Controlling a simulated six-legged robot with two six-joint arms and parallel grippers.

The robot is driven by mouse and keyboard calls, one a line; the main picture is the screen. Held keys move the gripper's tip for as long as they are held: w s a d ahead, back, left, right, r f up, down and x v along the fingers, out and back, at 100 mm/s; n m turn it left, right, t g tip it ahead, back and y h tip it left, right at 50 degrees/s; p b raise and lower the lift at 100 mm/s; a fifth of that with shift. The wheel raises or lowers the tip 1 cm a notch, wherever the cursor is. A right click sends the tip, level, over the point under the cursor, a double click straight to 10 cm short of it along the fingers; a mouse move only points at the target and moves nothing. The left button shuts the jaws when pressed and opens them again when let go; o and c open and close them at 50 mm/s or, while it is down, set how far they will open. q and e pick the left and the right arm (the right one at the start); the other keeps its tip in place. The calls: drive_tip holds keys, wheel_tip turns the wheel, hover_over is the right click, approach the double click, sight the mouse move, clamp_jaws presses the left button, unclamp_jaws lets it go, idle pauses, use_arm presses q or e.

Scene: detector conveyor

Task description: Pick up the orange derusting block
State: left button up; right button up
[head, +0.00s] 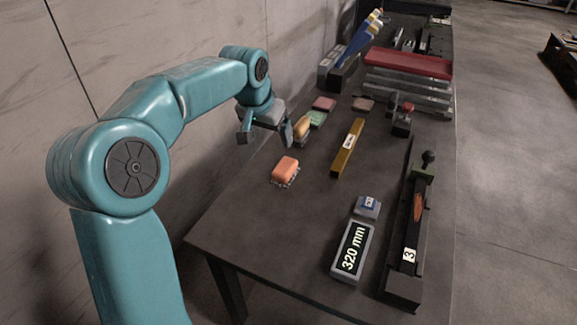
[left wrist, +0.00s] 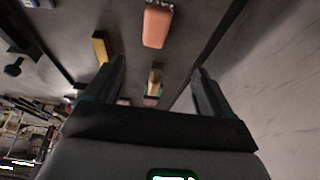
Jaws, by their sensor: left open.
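The orange derusting block (head: 285,167) lies on the near left part of the dark table, on a small light base. It also shows at the top of the left wrist view (left wrist: 157,25). My left gripper (head: 264,137) is open and empty, above the table's left edge, up and to the left of the block in the head view. In the left wrist view its two fingers (left wrist: 158,75) stand wide apart, with the block beyond them. My right gripper is not in view.
A yellow-orange block (head: 302,127), a green block (head: 317,118) and a pink block (head: 324,103) sit close behind. A brass bar (head: 348,148) lies to the right. A 320 mm display (head: 352,250) and a black fixture (head: 409,240) stand nearer. The table's near left corner is clear.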

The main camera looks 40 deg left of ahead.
use_arm(q)
hover_over(284, 166)
drive_tip(key=s, duration=0.3)
drive_tip(key=f, duration=0.9)
drive_tip(key=shift+w+b, duration=0.25)
drive_tip(key=shift+b, duration=0.15)
drive_tip(key=x, duration=0.6)
drive_tip(key=shift+w+d+f, duration=0.15)
drive_tip(key=shift+d+f, duration=0.1)
drive_tip(key=shift+d, duration=0.15)
drive_tip(key=c, duration=1.1)
